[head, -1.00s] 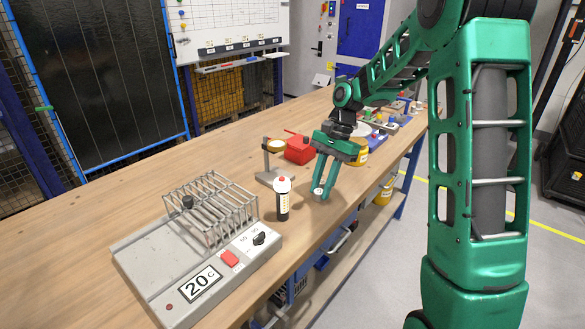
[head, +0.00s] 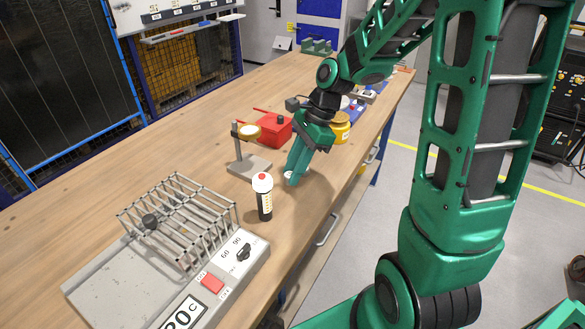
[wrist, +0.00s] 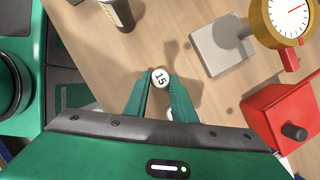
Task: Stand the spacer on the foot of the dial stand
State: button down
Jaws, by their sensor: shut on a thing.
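The spacer (wrist: 160,79) is a small round piece with a white top marked 15. My gripper (wrist: 159,86) is shut on it, a fingertip on each side. In the head view my gripper (head: 293,177) points down with the spacer (head: 289,175) at its tips; whether it touches the table I cannot tell. The dial stand (head: 238,148) has a flat grey square foot (head: 250,167), a post and a round brass-rimmed dial. The foot (wrist: 221,48) is bare in the wrist view, up and right of the spacer, apart from it.
A black and white bottle with a red top (head: 263,192) stands near the spacer. A red box (head: 272,131) is behind the dial stand. A heater unit with a wire rack (head: 180,220) fills the near left. A yellow pot (head: 340,132) stands behind my gripper.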

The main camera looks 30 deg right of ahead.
jog(key=shift+w+a, duration=0.55)
jog(key=shift+w, duration=0.25)
jog(key=shift+w+a, duration=0.5)
jog(key=shift+w, duration=0.25)
jog(key=shift+w+a, duration=0.5)
jog(key=shift+w, duration=0.3)
jog(key=shift+w+a, duration=0.55)
jog(key=shift+w, duration=0.3)
jog(key=shift+w+a, duration=0.55)
jog(key=shift+w, duration=0.35)
jog(key=shift+w+a, duration=0.55)
jog(key=shift+w, duration=0.3)
dwell(0.8)
jog(key=c, duration=1.4)
grip_release()
jog(key=v, duration=1)
jog(key=shift+r, duration=0.4)
jog(key=shift+d, duration=0.15)
jog(key=shift+c, duration=0.3)
